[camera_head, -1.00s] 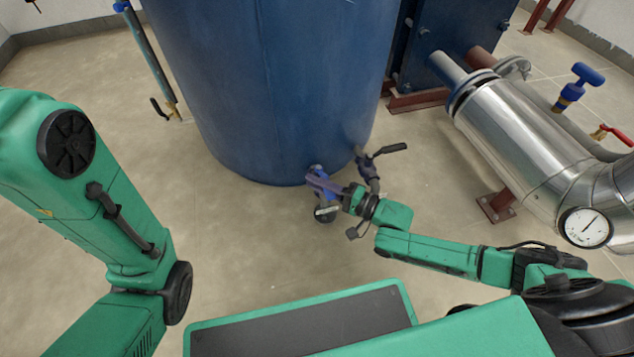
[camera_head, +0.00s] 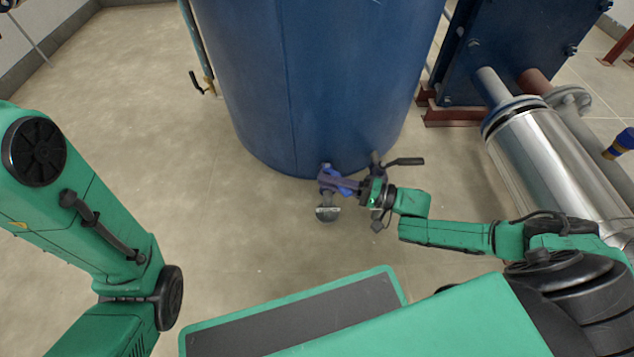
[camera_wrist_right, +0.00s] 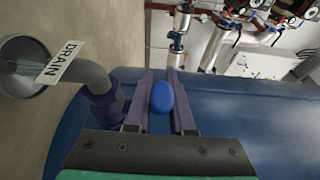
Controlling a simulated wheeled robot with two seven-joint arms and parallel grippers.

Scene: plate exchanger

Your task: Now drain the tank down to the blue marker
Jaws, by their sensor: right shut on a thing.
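The big blue tank (camera_head: 310,80) stands in front of me. At its foot is the drain outlet, a grey downward pipe (camera_head: 328,213); it also shows in the right wrist view (camera_wrist_right: 85,72) with a white DRAIN label (camera_wrist_right: 62,60). My right gripper (camera_head: 335,183) is at this outlet, shut on the blue valve handle (camera_wrist_right: 162,97), which sits between its two fingers. Light streaks show in the pipe mouth; I cannot tell if water flows. A thin upright tube (camera_head: 194,40) stands at the tank's left side. I cannot make out a blue marker. My left gripper is out of view.
A valve with a black lever (camera_head: 405,161) sits just right of my right gripper. A silver clad pipe (camera_head: 555,160) and a dark blue plate unit (camera_head: 500,50) stand at the right. The floor (camera_head: 240,230) left of the outlet is clear.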

